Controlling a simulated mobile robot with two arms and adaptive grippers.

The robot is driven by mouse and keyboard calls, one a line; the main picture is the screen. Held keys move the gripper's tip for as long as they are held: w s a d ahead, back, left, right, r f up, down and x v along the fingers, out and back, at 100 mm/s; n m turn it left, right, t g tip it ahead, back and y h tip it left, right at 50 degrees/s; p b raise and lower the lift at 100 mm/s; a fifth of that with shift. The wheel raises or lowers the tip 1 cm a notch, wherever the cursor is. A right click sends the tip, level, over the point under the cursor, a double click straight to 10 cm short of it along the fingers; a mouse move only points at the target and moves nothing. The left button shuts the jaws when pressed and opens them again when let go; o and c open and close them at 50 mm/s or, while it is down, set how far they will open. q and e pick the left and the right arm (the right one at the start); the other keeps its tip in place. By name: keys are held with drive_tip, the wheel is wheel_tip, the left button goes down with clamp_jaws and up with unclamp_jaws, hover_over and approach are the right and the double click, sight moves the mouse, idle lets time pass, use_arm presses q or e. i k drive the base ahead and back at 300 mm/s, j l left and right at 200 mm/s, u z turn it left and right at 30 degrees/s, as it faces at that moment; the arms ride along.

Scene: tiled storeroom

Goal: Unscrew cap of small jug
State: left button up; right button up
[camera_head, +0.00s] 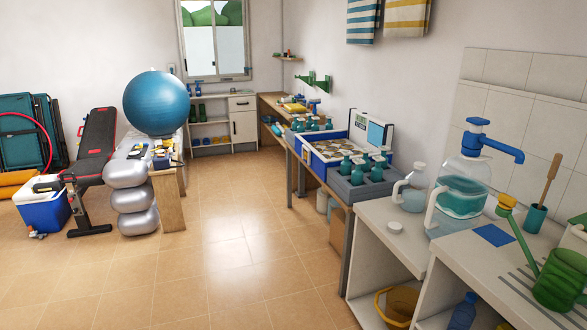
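The small jug (412,194) stands upright on the white counter (375,215) at the right. It is pale and translucent, with a handle on its left side and blue-green liquid inside. Its neck is pale and narrow; I cannot tell whether a cap is on it. A small white round disc (395,227), looking like a cap, lies flat on the counter in front of the jug. Neither of my grippers shows in this view.
A larger jug (462,190) with a blue pump stands right of the small jug. A blue square (493,235), a green watering can (558,280) and a brush holder (535,217) are further right. A bottle tray (362,188) is left.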

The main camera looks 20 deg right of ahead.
sight(416, 185)
drive_tip(key=i+z, duration=0.2)
drive_tip(key=i, duration=0.35)
drive_tip(key=i+j+z, duration=0.2)
drive_tip(key=i, duration=0.35)
drive_tip(key=i+j+z, duration=0.2)
drive_tip(key=i, duration=0.35)
